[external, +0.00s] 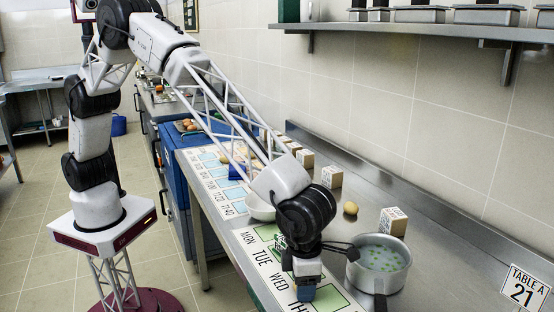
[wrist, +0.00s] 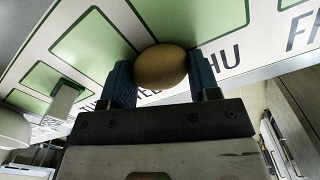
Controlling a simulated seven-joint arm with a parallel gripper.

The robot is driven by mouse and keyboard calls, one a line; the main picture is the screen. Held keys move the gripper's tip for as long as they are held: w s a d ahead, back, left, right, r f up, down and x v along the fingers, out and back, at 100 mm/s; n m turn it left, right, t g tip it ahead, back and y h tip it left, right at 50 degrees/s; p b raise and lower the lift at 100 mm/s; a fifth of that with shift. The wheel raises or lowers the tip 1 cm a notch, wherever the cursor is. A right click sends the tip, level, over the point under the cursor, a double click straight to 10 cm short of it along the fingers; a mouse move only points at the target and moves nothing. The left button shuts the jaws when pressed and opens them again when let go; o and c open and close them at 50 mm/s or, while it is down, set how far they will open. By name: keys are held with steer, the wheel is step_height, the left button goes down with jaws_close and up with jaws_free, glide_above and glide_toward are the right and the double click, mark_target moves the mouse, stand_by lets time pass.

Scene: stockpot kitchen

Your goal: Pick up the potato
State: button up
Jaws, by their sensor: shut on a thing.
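The potato (wrist: 161,66), brown and oval, sits between the two blue fingers of my gripper (wrist: 162,82) in the wrist view. The fingers touch it on both sides, so the gripper is shut on it. Behind it is the white mat with green panels and weekday lettering (wrist: 232,52). In the external view my gripper (external: 303,291) points down low over the mat near "THU", and the potato there is hidden. I cannot tell whether it touches the mat.
A metal pot (external: 381,279) of pale liquid with green bits stands right of my gripper, close by. Another round brown item (external: 350,208) lies farther back, near a small labelled box (external: 392,222). A table sign (external: 524,289) stands at right.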

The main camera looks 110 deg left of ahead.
steer(key=shift+r, duration=0.1)
steer(key=shift+r, duration=0.75)
step_height(320, 180, up, 2)
steer(key=shift+r, duration=0.1)
steer(key=s+a, duration=0.1)
steer(key=s, duration=0.4)
steer(key=s+a, duration=0.2)
steer(key=s, duration=0.3)
steer(key=s+a+r, duration=0.1)
steer(key=s, duration=0.4)
steer(key=shift+s+a, duration=0.15)
steer(key=shift+s, duration=0.05)
steer(key=shift+r, duration=0.1)
